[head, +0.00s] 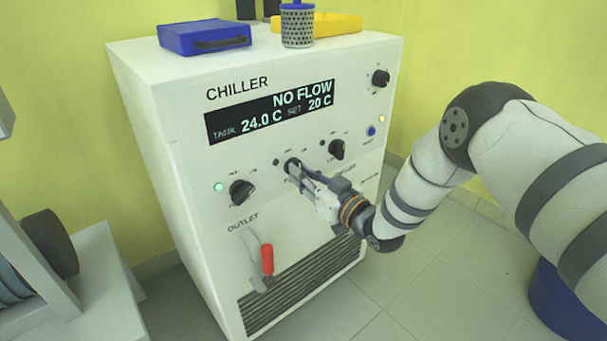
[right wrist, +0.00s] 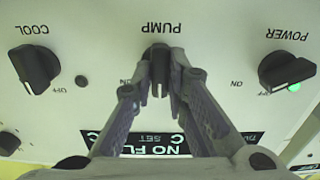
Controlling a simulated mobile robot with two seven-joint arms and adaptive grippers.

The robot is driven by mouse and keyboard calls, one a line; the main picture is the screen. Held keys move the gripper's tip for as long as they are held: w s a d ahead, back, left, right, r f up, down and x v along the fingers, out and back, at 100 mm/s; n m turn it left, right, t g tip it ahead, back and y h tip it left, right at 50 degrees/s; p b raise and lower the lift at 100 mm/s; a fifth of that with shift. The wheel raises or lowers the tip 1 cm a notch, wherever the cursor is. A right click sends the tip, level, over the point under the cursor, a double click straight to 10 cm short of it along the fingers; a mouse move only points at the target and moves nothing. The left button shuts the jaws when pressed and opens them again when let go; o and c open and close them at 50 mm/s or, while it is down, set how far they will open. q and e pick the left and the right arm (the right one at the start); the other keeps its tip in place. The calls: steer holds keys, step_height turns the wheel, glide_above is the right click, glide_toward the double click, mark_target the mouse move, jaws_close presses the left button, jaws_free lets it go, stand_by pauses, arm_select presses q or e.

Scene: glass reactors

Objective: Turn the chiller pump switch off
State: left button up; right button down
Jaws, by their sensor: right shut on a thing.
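The chiller (head: 180,110) is a white cabinet with a display reading NO FLOW, 24.0 C and SET 20 C. Its black pump switch (right wrist: 157,58) is a rotary knob under the label PUMP, shown upside down in the right wrist view. My right gripper (right wrist: 162,78) is shut on this knob, one finger on each side. The knob's pointer end faces the display, and ON shows beside it; its OFF mark is hidden by a finger. In the head view my right gripper (head: 298,172) covers most of the knob. The small lamp (head: 276,162) beside it looks dark. My left gripper is out of view.
The power knob (head: 242,191) has a lit green lamp (head: 219,187). The cool knob (head: 337,150) is close on the other side. A red-handled outlet valve (head: 267,260) sits below. A blue box (head: 205,37), perforated cylinder (head: 297,27) and yellow tray (head: 340,24) stand on top.

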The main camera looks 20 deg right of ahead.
steer(key=c, duration=1.6)
jaws_free()
steer(key=v, duration=1.2)
steer(key=shift+r, duration=0.1)
